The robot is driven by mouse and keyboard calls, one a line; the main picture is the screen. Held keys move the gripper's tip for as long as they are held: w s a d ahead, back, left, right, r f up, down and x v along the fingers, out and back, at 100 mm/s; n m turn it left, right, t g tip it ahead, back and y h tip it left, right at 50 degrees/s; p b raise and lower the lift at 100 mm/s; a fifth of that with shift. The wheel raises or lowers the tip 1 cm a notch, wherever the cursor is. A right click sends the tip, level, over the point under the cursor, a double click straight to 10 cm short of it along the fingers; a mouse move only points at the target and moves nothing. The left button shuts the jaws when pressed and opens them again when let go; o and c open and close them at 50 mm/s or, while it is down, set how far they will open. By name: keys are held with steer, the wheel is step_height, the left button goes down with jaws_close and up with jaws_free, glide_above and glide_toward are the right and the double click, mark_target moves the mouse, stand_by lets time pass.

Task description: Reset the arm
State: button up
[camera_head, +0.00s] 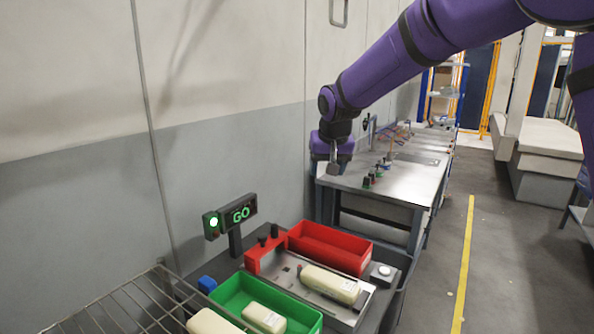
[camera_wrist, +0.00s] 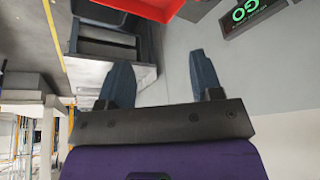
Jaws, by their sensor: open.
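My purple arm reaches across the upper right of the head view, and my gripper (camera_head: 333,168) hangs near the wall, in front of the far workbench. In the wrist view my gripper (camera_wrist: 160,80) shows two dark blue fingers set well apart, with nothing between them. The gripper is open and empty. In the head view it is above and beyond the red bin (camera_head: 330,246), apart from it.
A near station holds a green bin (camera_head: 232,290) with pale blocks, a pale block (camera_head: 330,284) on a metal fixture, a white button (camera_head: 384,271) and a lit GO sign (camera_head: 239,214). A wire rack (camera_head: 110,312) is at lower left. A bench (camera_head: 390,185) stands behind. The floor at right is clear.

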steer(key=s+d+r, duration=0.5)
steer(key=s+d, duration=0.3)
steer(key=s, duration=0.1)
steer(key=s+d+r, duration=0.4)
steer(key=s+d, duration=0.4)
steer(key=s, duration=0.1)
steer(key=s+d+f, duration=0.2)
steer(key=s+d, duration=0.1)
steer(key=s, duration=0.7)
steer(key=s+d+f+m+h, duration=0.1)
steer(key=s+d, duration=0.3)
steer(key=s, duration=0.7)
steer(key=shift+s+f+t, duration=0.15)
steer(key=shift+f+t, duration=0.2)
steer(key=shift+t, duration=0.05)
steer(key=shift+d, duration=0.1)
